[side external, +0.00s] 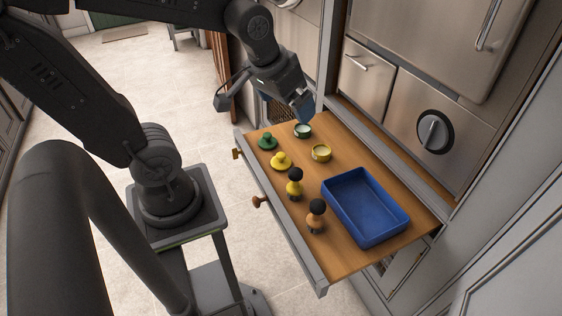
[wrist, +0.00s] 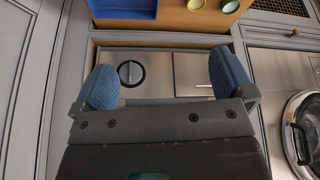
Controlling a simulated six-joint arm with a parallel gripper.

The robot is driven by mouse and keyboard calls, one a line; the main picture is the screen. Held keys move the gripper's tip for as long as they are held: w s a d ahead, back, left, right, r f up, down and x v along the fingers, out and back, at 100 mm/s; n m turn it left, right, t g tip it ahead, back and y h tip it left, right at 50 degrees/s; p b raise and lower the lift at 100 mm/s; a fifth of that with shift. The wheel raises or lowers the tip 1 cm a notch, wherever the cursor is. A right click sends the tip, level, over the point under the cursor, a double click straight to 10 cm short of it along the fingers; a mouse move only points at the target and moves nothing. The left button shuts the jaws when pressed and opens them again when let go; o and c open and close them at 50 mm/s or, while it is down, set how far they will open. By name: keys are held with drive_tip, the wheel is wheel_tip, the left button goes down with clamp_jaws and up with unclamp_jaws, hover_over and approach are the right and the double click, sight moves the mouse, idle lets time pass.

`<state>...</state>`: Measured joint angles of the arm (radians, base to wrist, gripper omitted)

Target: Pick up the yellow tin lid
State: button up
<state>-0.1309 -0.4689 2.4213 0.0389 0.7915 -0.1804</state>
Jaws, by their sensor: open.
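The yellow tin lid (side external: 281,161), with a small knob on top, lies on the wooden board toward its left edge in the side view. It is not seen in the wrist view. A yellow tin (side external: 321,153) stands apart to its right; it also shows at the top of the wrist view (wrist: 196,4). My gripper (side external: 264,105) is open and empty, above and beyond the board's far end, well away from the lid. Its blue finger pads are spread wide in the wrist view (wrist: 166,82).
A green lid (side external: 267,142) and green tin (side external: 302,131) stand near the far end. A blue tray (side external: 400,222) fills the right. Steel cabinet fronts (side external: 430,60) rise behind the board.

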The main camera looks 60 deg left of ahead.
drive_tip(key=w+a+f+n+g, duration=0.1)
drive_tip(key=w+a+f+n, duration=0.2)
drive_tip(key=w+a+f, duration=0.15)
drive_tip(key=n+g, duration=0.3)
drive_tip(key=n, duration=0.4)
approach(281, 154)
drive_tip(key=f, duration=0.6)
drive_tip(key=shift+s+a, duration=0.1)
drive_tip(key=shift+a, duration=0.2)
drive_tip(key=shift+w+a+f, duration=0.1)
drive_tip(key=shift+w+f, duration=0.05)
drive_tip(key=shift+f, duration=1.35)
drive_tip(key=shift+w+a+f, duration=0.1)
drive_tip(key=shift+f, duration=1.4)
drive_tip(key=shift+c, duration=0.3)
drive_tip(key=c, duration=0.9)
